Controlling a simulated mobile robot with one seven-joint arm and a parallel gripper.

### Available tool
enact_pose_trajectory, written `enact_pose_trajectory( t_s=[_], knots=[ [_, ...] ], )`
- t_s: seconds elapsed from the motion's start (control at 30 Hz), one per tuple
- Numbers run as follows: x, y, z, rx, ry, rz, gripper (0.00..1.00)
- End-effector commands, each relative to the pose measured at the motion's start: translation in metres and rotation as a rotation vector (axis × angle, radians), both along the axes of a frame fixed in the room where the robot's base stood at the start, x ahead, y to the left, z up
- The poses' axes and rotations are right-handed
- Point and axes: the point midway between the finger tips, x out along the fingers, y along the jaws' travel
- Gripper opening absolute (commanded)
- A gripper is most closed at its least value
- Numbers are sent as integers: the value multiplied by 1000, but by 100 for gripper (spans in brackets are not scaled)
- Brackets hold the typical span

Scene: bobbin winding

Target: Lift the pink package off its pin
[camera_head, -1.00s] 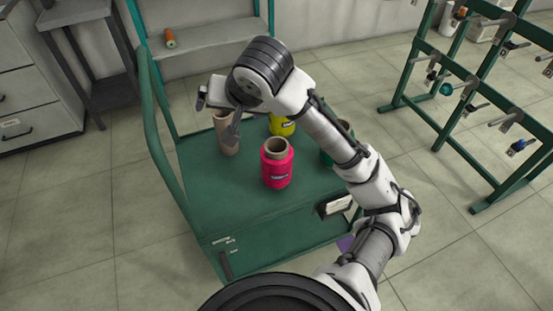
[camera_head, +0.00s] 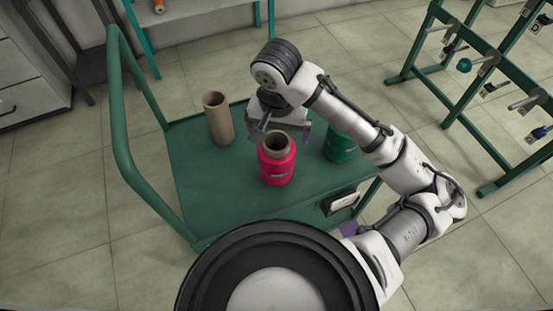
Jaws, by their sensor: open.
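The pink package (camera_head: 277,166) stands upright on the green cart top, with its brown tube end showing above the yarn. No pin is visible under or inside it. My gripper (camera_head: 283,133) is open, at the far side of the pink package's top. Its two fingers show left and right of the tube end, pointing downward. I cannot tell whether they touch the tube.
A bare brown tube (camera_head: 218,118) stands to the left on the cart (camera_head: 215,190). A green package (camera_head: 340,146) stands to the right, partly behind my arm. A green rack with pegs (camera_head: 470,75) stands at the right.

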Motion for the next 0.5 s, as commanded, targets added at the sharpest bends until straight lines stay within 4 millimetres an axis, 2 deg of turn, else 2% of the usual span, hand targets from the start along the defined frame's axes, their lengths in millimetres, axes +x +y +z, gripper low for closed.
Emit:
enact_pose_trajectory(
  t_s=[0.23,0.5],
  knots=[
    [1,1,-19,1,1,1,100],
    [3,4,-56,-1,0,0,100]
  ],
)
